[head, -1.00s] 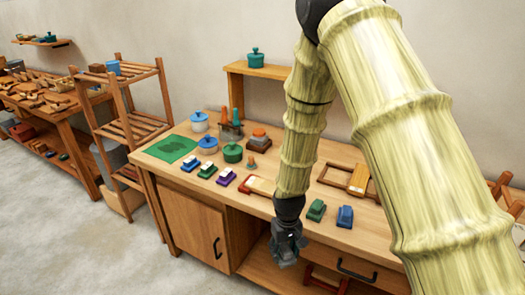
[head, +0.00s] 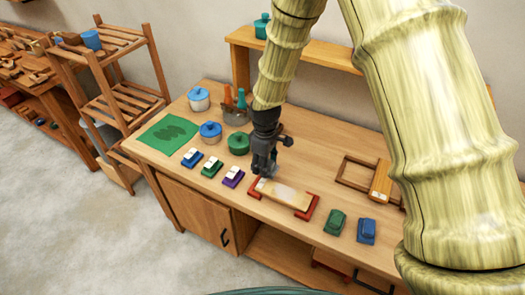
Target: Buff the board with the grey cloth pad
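The board (head: 297,199) is a light wooden plank lying near the front of the bench, with a red holder at its right end and a red piece by its left end. A pale patch shows on its middle. My gripper (head: 263,176) points down at the board's left end, just behind or over it; I cannot tell whether it touches. Its fingers are small and dark, and whether they are open or hold something is unclear. I cannot make out a grey cloth pad; it may be hidden at the gripper.
Blue (head: 192,158), green (head: 211,167) and purple (head: 233,177) blocks with pale tops stand left of the board. Lidded pots and a green mat (head: 160,137) are farther left. A wooden frame (head: 345,175) lies behind.

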